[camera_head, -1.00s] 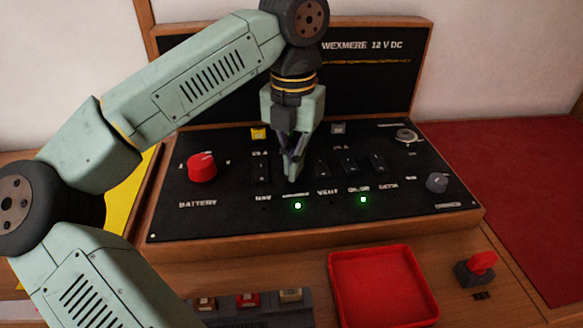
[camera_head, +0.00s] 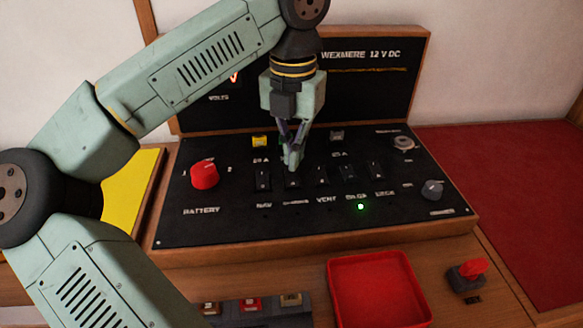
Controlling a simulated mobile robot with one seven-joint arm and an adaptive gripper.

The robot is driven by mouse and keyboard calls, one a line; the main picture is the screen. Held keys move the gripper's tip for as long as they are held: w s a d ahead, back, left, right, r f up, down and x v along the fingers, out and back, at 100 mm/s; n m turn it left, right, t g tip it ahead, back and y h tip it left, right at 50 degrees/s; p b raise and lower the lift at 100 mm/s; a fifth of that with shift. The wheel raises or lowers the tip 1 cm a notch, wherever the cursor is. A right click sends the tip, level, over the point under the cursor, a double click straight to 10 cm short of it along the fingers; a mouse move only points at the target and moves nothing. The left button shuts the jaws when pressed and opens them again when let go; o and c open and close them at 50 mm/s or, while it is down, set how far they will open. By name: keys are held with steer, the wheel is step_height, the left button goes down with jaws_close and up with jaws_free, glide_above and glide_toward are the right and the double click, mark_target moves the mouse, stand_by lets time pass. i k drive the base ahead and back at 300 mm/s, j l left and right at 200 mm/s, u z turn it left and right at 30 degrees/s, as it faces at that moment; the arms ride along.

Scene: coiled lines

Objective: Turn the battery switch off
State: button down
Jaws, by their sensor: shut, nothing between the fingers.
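The battery switch is a red rotary knob (camera_head: 205,175) at the left of the black switch panel (camera_head: 240,225), above the white word BATTERY. Small marks stand around it, and I cannot read its setting surely. My gripper (camera_head: 291,165) points down, shut and empty, at the second rocker switch (camera_head: 293,181) in the row, to the right of the knob. Its tips are close to that rocker's top; I cannot tell whether they touch it. A rocker marked NAV (camera_head: 263,181) lies between the knob and my gripper.
One green lamp (camera_head: 361,207) glows on the panel. More rockers (camera_head: 348,172) and a grey knob (camera_head: 432,189) lie to the right. A red tray (camera_head: 345,300), a red key switch (camera_head: 470,270) and a fuse holder (camera_head: 265,312) stand in front.

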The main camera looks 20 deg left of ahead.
mark_target(204, 174)
steer(key=k, duration=1)
